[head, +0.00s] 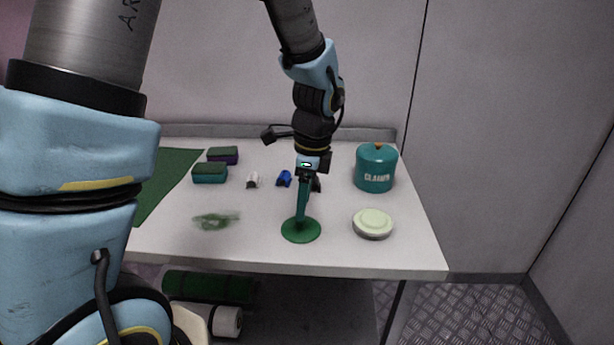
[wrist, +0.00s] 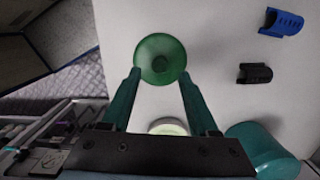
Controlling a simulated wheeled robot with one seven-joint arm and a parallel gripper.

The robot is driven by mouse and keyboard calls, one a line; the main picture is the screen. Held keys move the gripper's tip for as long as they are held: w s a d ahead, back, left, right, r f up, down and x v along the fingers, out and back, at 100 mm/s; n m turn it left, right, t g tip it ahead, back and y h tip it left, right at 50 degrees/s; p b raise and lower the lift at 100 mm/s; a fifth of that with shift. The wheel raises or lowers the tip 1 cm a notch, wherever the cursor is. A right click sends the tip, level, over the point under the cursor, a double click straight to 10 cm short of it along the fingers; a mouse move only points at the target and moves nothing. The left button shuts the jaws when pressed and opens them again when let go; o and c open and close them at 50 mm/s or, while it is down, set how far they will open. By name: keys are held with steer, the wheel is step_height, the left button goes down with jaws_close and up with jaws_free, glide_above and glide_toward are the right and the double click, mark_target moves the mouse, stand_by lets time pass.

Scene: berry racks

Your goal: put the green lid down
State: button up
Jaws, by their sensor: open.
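The green lid (head: 301,231) is a round green disc lying flat on the white table near its front edge. In the wrist view the lid (wrist: 160,50) shows as a green circle with a darker knob-like centre. My gripper (head: 303,212) points down right above the lid. In the wrist view my gripper (wrist: 160,76) has its two teal fingers spread apart, one on either side of the lid's centre. Nothing is seen clamped between them. Whether the fingertips touch the lid I cannot tell.
A pale round tin (head: 373,224) is right of the lid, with a teal canister (head: 375,169) behind it. A see-through greenish item (head: 214,220) lies left. Sponges (head: 210,174) and a green mat (head: 168,178) are further left.

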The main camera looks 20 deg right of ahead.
mark_target(308, 227)
step_height(308, 227, up, 8)
steer(key=shift+s+d, duration=0.25)
steer(key=shift+d, duration=0.15)
steer(key=w+a+f+n, duration=0.1)
steer(key=a+f+n, duration=0.1)
steer(key=a+n, duration=0.9)
steer(key=w+a+f+n+h, duration=0.1)
steer(key=a+n, duration=1.1)
steer(key=a, duration=0.3)
steer(key=shift+a+f+t, duration=0.35)
steer(key=shift+f+t, duration=0.05)
